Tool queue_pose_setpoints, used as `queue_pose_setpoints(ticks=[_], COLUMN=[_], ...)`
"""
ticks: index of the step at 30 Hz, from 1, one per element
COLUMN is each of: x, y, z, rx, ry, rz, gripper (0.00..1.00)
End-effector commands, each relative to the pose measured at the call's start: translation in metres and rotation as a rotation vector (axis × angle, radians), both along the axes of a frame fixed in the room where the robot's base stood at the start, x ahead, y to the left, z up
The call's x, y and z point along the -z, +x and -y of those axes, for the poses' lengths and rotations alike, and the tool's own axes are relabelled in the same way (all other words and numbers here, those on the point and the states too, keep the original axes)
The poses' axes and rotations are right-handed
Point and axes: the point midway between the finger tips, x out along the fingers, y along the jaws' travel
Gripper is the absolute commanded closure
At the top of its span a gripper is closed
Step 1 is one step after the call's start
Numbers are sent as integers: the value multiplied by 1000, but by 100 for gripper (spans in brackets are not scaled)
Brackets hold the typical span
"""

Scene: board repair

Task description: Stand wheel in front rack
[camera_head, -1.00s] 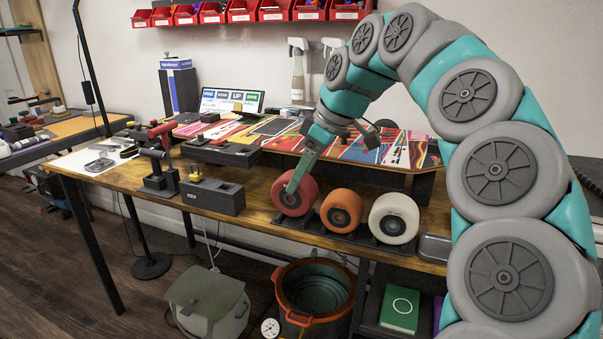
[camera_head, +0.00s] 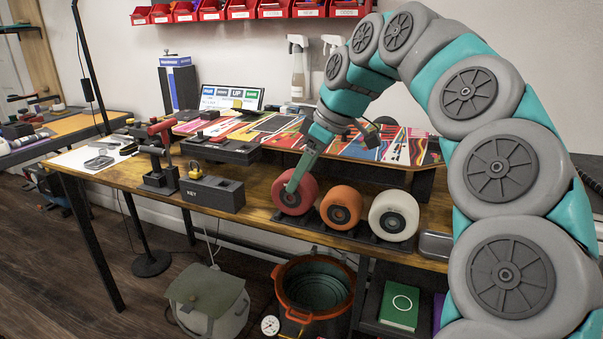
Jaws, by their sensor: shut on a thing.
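A red wheel (camera_head: 305,200) is at the left end of the dark front rack (camera_head: 357,241) on the workbench. My gripper (camera_head: 291,192) reaches down from above and is shut on the red wheel. An orange wheel (camera_head: 340,197) stands upright in the middle of the rack, and a white wheel (camera_head: 393,204) stands upright at its right end. The red wheel is upright, in line with the other two. Its lower edge is at the rack, but I cannot tell whether it touches the bottom of its slot.
A dark KEY box (camera_head: 213,195) and a red-handled press (camera_head: 160,160) stand left of the rack. A grey tray (camera_head: 436,243) lies to its right. A sloped board with colourful decks (camera_head: 370,147) is behind. An orange-rimmed bucket (camera_head: 314,285) is below the bench.

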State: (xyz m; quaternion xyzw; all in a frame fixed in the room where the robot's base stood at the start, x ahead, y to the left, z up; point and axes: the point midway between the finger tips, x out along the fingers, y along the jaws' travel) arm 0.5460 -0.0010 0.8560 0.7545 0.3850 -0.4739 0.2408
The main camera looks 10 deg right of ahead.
Motion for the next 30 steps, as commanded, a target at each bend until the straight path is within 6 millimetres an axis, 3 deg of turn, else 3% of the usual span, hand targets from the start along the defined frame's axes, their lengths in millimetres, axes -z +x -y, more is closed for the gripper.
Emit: queue_pose_setpoints(ticks=[14,15,23,28,30], x=[5,5,5,5,5], y=[0,0,0,0,0], z=[0,0,0,0,0], rx=[0,0,0,0,0], ry=[0,0,0,0,0], rz=[1,1,0,0,0], gripper=[93,31,2,0,6])
